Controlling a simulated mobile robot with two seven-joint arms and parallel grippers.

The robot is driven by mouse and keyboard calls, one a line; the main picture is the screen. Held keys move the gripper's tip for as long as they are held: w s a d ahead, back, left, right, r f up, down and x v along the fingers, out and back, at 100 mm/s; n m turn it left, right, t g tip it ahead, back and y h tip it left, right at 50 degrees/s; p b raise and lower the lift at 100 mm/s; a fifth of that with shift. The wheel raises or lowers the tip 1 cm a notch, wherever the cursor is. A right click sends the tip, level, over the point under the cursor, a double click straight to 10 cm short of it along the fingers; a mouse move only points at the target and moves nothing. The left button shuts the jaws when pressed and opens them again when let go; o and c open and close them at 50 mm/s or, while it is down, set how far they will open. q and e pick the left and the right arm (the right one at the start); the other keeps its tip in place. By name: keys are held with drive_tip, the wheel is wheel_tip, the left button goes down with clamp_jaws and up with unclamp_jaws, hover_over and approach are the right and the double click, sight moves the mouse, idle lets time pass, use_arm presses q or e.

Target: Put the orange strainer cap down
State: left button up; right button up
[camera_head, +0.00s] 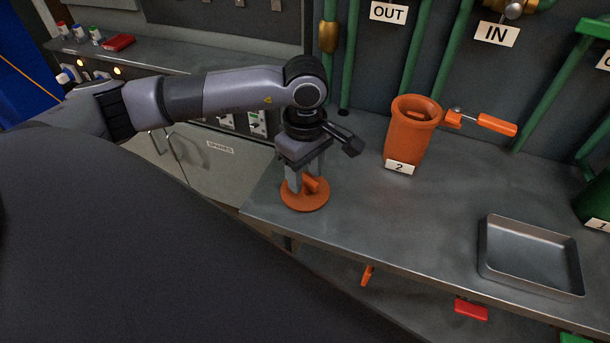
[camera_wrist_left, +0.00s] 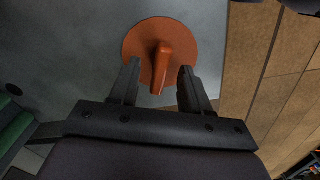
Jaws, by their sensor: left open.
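The orange strainer cap (camera_head: 304,199) is a round disc with a raised handle. It lies flat at the left end of the grey metal counter, close to its edge. My left gripper (camera_head: 303,184) points down over it, with its fingers open on either side of the handle. In the left wrist view the cap (camera_wrist_left: 190,42) shows with its handle between the open fingertips of the gripper (camera_wrist_left: 157,85), with a gap on each side. My right gripper is not in view.
An orange strainer body (camera_head: 407,140) labelled 2 stands open-topped on the counter (camera_head: 350,225), behind and right of the cap. An orange-handled valve (camera_head: 490,124) is beside it. An empty metal tray (camera_head: 530,257) sits at the right. The counter between is clear. Green pipes rise behind.

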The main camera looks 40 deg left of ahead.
sight(305, 177)
use_arm(q)
wheel_tip(305, 177, up, 10)
drive_tip(key=shift+r+b, duration=0.25)
drive_tip(key=shift+b, duration=0.05)
idle(0.5)
